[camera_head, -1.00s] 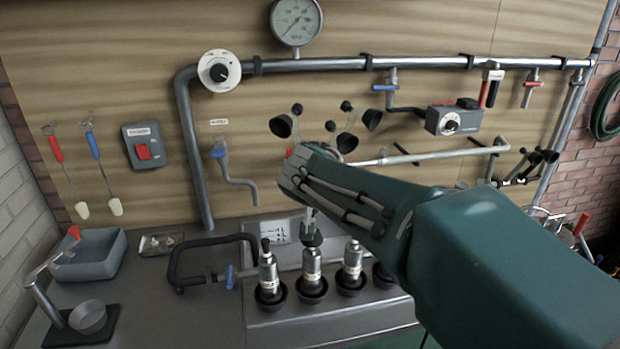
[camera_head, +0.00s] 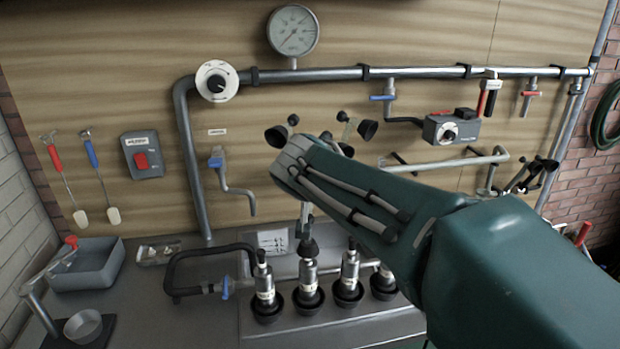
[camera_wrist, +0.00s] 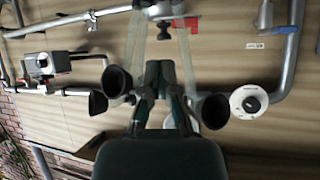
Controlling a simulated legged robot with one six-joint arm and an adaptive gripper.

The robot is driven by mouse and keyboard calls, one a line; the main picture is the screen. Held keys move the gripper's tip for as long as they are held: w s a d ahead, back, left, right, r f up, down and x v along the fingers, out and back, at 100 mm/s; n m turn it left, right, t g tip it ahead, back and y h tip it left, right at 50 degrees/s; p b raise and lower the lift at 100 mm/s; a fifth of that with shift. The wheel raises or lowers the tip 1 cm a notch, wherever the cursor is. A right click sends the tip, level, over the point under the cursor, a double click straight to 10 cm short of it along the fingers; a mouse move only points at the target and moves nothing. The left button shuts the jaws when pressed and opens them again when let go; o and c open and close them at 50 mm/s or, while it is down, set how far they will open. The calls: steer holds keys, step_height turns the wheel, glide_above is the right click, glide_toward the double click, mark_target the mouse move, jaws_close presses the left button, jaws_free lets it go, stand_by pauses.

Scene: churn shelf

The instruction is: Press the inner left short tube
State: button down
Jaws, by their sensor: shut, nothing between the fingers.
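Several short metal tubes with dark tops stand upright in black cups in a row on the bench. The inner left one (camera_head: 307,278) is second from the left, beside the outer left one (camera_head: 264,285). A thin pale rod and dark cone-shaped piece (camera_head: 308,248) show just above it; what they belong to I cannot tell. My gripper (camera_wrist: 160,68) is shut and empty in the wrist view, between a black flared cup (camera_wrist: 117,80) and another (camera_wrist: 213,110). These cups also show by the wall in the head view (camera_head: 278,135). My forearm hides my fingers there.
A metal pipe (camera_head: 430,72) with valves runs along the wall, below a gauge (camera_head: 293,30). A white dial (camera_head: 216,80) and a bent black pipe (camera_head: 172,275) are left of my arm. A grey basin (camera_head: 85,268) is at far left.

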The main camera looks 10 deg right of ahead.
steer(key=s+a+f, duration=0.2)
steer(key=s+f, duration=0.1)
steer(key=s, duration=0.4)
steer(key=shift+s+f, duration=0.2)
steer(key=shift+f, duration=0.2)
steer(key=shift+a, duration=0.1)
steer(key=s+d+f+n+g+y, duration=0.1)
steer(key=s+f+g, duration=0.1)
steer(key=s, duration=0.4)
steer(key=s+d+f+n+g+y, duration=0.1)
steer(key=s+d+f, duration=0.1)
steer(key=s+f, duration=0.2)
steer(key=s+d+f+n+g, duration=0.1)
steer(key=s+f+g, duration=0.1)
steer(key=s, duration=0.7)
steer(key=shift+s+d+f+g+y, duration=0.3)
steer(key=shift+s+d+f+y, duration=0.1)
steer(key=shift+f, duration=0.2)
